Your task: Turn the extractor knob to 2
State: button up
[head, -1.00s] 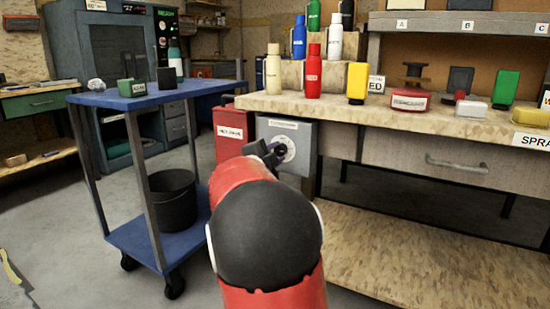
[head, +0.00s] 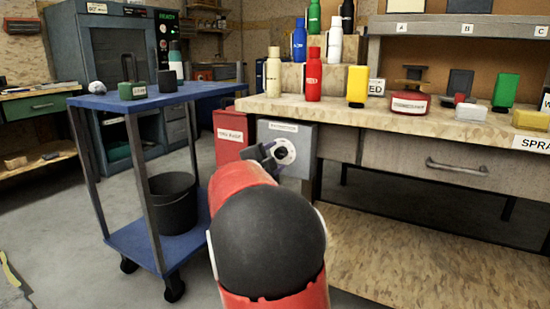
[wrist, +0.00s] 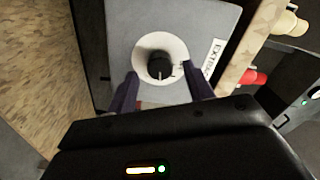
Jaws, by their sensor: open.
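The extractor box (head: 298,133) is a grey panel with a label strip, fixed beside the workbench. Its round white dial shows in the head view, partly hidden by my gripper (head: 265,153). In the wrist view the dark knob (wrist: 160,66) sits in the middle of the white dial (wrist: 147,48), with small marks too fine to read. My gripper (wrist: 164,88) is open, its two dark fingers on either side of the lower dial. The knob lies just beyond and between the fingertips; I cannot tell whether they touch the panel. The label (wrist: 212,58) reads "EXTRAC" in part.
A red box (head: 232,135) stands left of the panel. A blue cart (head: 150,97) with a black bucket (head: 173,203) is further left. The workbench (head: 420,118) on the right carries bottles and small items.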

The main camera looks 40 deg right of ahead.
jog(key=v, duration=0.7)
dwell(0.3)
